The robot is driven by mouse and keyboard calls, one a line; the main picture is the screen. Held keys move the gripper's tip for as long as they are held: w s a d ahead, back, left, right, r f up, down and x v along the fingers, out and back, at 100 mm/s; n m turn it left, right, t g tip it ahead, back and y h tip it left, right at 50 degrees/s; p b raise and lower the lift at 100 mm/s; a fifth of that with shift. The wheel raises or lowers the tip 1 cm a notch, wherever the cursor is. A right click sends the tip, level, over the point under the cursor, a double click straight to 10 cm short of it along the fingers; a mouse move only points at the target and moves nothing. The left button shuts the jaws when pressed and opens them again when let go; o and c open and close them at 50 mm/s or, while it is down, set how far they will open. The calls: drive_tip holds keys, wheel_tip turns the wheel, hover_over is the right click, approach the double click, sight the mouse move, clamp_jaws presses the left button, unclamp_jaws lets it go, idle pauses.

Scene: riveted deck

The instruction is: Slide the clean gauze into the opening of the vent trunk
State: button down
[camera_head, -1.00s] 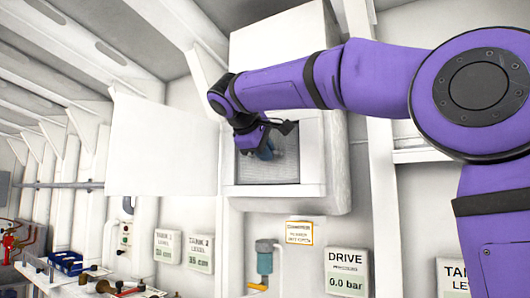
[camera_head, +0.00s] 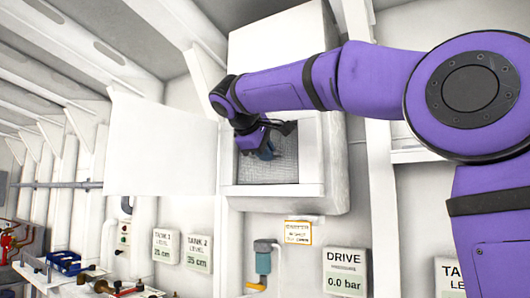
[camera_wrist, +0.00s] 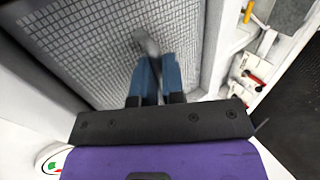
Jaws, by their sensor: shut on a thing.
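The vent trunk (camera_head: 275,48) is a white box on the wall, with a framed square opening in its lower front. The clean gauze (camera_head: 262,172) is a grey mesh panel that shows inside this frame; it also fills the upper left of the wrist view (camera_wrist: 90,35). My gripper (camera_head: 267,152) is in front of the mesh, its blue fingers pointing at it. In the wrist view my gripper (camera_wrist: 150,62) is shut on a grey grip at the face of the gauze. My wrist hides the gauze's upper part. I cannot tell how deep it sits.
A white door panel (camera_head: 163,145) stands open to the left of the opening. Below are gauge signs (camera_head: 345,272), a small label (camera_head: 298,232) and a teal-and-yellow fitting (camera_head: 263,263). A shelf with a blue tray (camera_head: 65,263) is at lower left.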

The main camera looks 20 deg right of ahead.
drive_tip(key=shift+w+d, duration=0.3)
drive_tip(key=shift+d, duration=0.1)
idle(0.3)
drive_tip(key=c, duration=1.1)
unclamp_jaws()
drive_tip(key=shift+c, duration=0.2)
drive_tip(key=s+a, duration=0.5)
drive_tip(key=a, duration=0.2)
drive_tip(key=shift+s+a, duration=0.15)
idle(0.6)
idle(0.5)
